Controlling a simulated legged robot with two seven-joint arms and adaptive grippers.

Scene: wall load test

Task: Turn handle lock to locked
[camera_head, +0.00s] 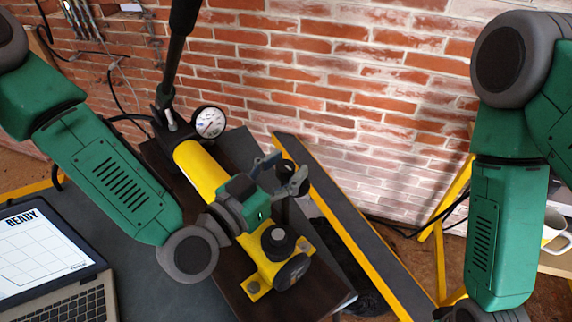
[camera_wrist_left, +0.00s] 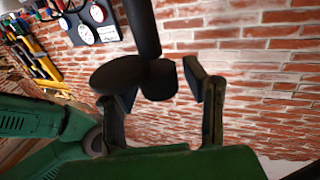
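A yellow hand pump (camera_head: 200,168) with a round gauge (camera_head: 209,122) and a long black handle (camera_head: 177,55) lies on a dark board. A black knob (camera_head: 278,241) sits at its near end. My left gripper (camera_head: 284,174) is above the pump, its fingers apart. In the left wrist view my left gripper (camera_wrist_left: 160,95) has a black rounded part (camera_wrist_left: 158,80) with a shaft and disc between or beyond its open fingers; contact cannot be told. I cannot tell which black part is the handle lock. My right gripper is outside the head view.
A laptop (camera_head: 48,255) reading READY stands at the left. A yellow-edged dark beam (camera_head: 345,220) runs to the right of the pump. A brick wall (camera_head: 330,70) closes off the back. A white mug (camera_head: 553,228) stands at the far right.

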